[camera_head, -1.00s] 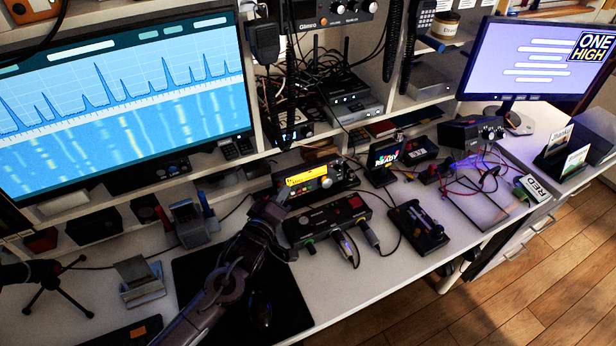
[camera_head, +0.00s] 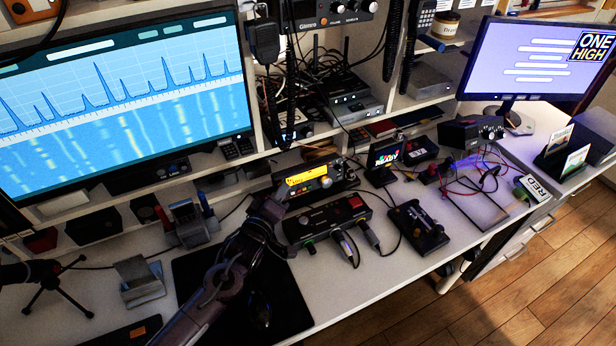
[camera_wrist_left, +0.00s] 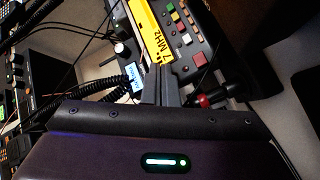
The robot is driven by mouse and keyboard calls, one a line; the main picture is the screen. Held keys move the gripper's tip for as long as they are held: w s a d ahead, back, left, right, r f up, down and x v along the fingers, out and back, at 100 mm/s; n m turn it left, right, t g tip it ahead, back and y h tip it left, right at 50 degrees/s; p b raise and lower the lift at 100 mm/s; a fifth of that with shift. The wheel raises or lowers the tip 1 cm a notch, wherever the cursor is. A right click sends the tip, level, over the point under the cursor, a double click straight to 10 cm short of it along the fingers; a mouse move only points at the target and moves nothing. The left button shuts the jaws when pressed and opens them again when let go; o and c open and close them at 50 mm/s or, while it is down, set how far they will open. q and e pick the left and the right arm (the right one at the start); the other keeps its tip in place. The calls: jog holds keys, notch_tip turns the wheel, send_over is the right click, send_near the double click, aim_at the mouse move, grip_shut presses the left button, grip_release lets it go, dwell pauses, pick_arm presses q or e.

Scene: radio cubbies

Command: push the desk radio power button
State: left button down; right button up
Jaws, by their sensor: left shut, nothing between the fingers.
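The desk radio (camera_head: 322,184) is a dark box with a lit yellow display and a knob, standing on the desk against the shelf. In the left wrist view its yellow display (camera_wrist_left: 146,22) reads "7 MHz". My left gripper (camera_head: 281,197) is shut and empty, with its tip at the front left end of the radio. In the left wrist view the closed fingers (camera_wrist_left: 161,82) point at the display's edge; contact cannot be told. I cannot pick out the power button; the gripper covers part of the radio's left front. My right gripper is not in view.
A black box with a red button (camera_head: 328,219) and plugged cables sits just in front of the radio. A key-like device (camera_head: 419,227) and a small screen (camera_head: 385,155) stand to the right. A large monitor (camera_head: 120,90) is at left; a black mat (camera_head: 290,300) lies under my arm.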

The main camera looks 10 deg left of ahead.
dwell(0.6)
pick_arm(q)
jog(key=shift+s+d+r+p, duration=0.15)
jog(key=shift+s+p, duration=0.15)
jog(key=shift+p, duration=0.1)
jog(key=shift+s, duration=0.15)
jog(key=s+d+p, duration=0.1)
jog(key=s+d+r+p, duration=0.1)
jog(key=s, duration=0.1)
jog(key=shift+d+p, duration=0.1)
jog(key=shift+p, duration=0.3)
jog(key=shift+s+d+r+p, duration=0.2)
jog(key=shift+s+d+p, duration=0.4)
jog(key=shift+s, duration=0.3)
